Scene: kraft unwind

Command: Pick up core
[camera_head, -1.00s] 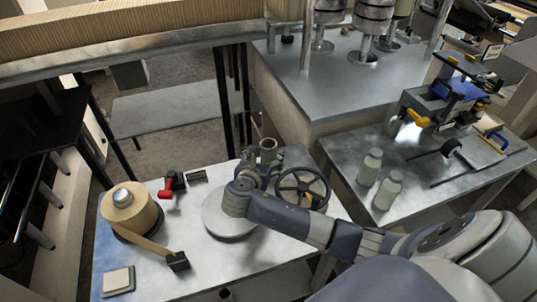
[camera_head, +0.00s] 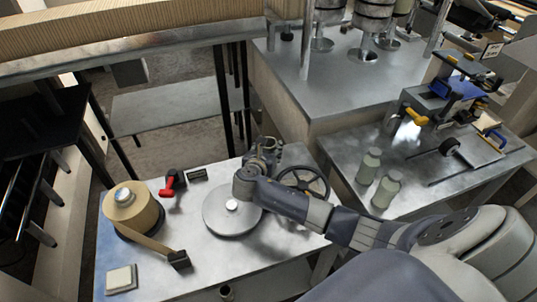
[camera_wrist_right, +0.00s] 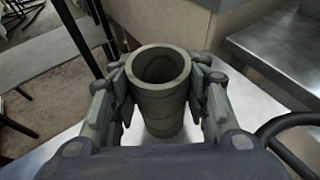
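The core is a hollow grey-brown tube (camera_wrist_right: 161,100), upright with its open top towards the right wrist camera. In the head view, the core (camera_head: 267,143) shows small at the back of the near metal table, partly hidden by my gripper. My right gripper (camera_head: 262,162) is at the core. In the right wrist view, the fingers of my right gripper (camera_wrist_right: 163,98) stand on both sides of the tube, close to its wall. Pale strips of table show between the tube's lower part and the fingers, so the gripper looks open around it. My left gripper is not in view.
A round metal plate with a spindle (camera_head: 232,222) lies under my right forearm, and a black handwheel (camera_head: 304,183) is right of the gripper. A tape roll (camera_head: 132,212) and a red-handled tool (camera_head: 169,187) are at left. Two bottles (camera_head: 386,190) stand on the right table.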

